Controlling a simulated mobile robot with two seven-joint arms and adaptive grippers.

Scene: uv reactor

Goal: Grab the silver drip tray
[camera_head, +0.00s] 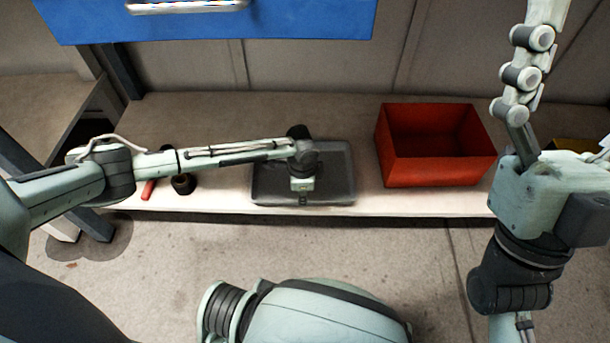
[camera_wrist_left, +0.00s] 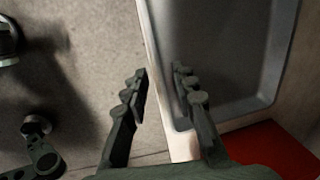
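The drip tray (camera_head: 335,160), a shallow grey rectangular tray with a raised rim, lies on the low shelf in the middle of the head view. It fills the upper right of the left wrist view (camera_wrist_left: 225,55). My left gripper (camera_head: 303,200) is over the tray's front part, hiding some of it. In the left wrist view the left gripper (camera_wrist_left: 160,75) is open, with its two fingers apart on either side of the tray's rim. I cannot tell whether they touch it. My right gripper (camera_head: 525,65) is raised at the upper right, away from the tray; its opening is unclear.
A red open box (camera_head: 435,170) stands on the shelf (camera_head: 230,110) right of the tray. A small dark round object (camera_head: 183,184) and a red-handled thing (camera_head: 148,190) lie to the left. A blue cabinet (camera_head: 290,22) with a metal handle overhangs the shelf.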

